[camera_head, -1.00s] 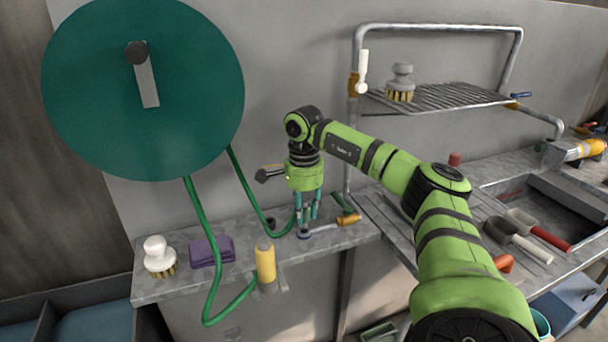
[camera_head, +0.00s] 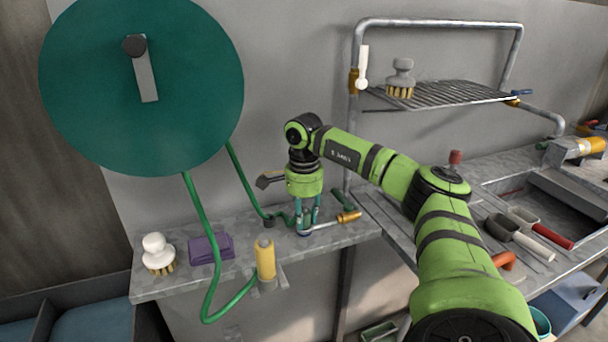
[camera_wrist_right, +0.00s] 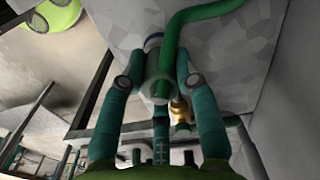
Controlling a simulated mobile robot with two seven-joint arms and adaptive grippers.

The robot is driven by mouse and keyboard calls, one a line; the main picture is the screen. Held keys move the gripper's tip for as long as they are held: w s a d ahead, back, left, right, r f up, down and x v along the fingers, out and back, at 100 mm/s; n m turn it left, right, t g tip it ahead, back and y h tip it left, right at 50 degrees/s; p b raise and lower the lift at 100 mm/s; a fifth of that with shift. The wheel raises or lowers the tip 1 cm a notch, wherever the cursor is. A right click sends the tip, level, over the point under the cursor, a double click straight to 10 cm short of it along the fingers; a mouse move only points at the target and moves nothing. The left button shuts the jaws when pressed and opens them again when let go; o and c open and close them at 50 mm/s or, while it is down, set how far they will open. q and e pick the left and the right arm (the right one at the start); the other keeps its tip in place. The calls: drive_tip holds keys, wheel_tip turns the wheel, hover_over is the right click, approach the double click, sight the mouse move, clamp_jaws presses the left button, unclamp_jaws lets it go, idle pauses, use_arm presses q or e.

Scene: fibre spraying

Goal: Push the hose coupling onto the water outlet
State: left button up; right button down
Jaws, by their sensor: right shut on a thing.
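My right gripper (camera_head: 306,222) is low over the stone-topped shelf (camera_head: 345,237), its fingers pointing down. It is shut on the green hose coupling, which shows between the fingers in the right wrist view (camera_wrist_right: 160,86). The green hose (camera_head: 235,168) runs from the coupling to the reel. A small blue-ringed fitting (camera_head: 304,234) sits directly below the fingertips, at the end of a thin metal pipe with a brass part (camera_head: 348,217); it looks like the water outlet. The fingers hide whether coupling and outlet touch. My left gripper is out of view.
A large green reel (camera_head: 100,120) hangs on the wall. On the shelf are a white brush (camera_head: 157,252), a purple block (camera_head: 208,249) and a yellow-handled tool (camera_head: 265,258) with hose attached. A wire rack (camera_head: 450,94) stands behind my right arm.

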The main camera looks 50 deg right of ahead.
sight(304, 207)
drive_tip(key=shift+f, duration=0.25)
drive_tip(key=c, duration=0.8)
unclamp_jaws()
drive_tip(key=shift+c, duration=0.2)
drive_tip(key=shift+r, duration=0.1)
wheel_tip(304, 207, up, 12)
drive_tip(key=shift+f, duration=0.1)
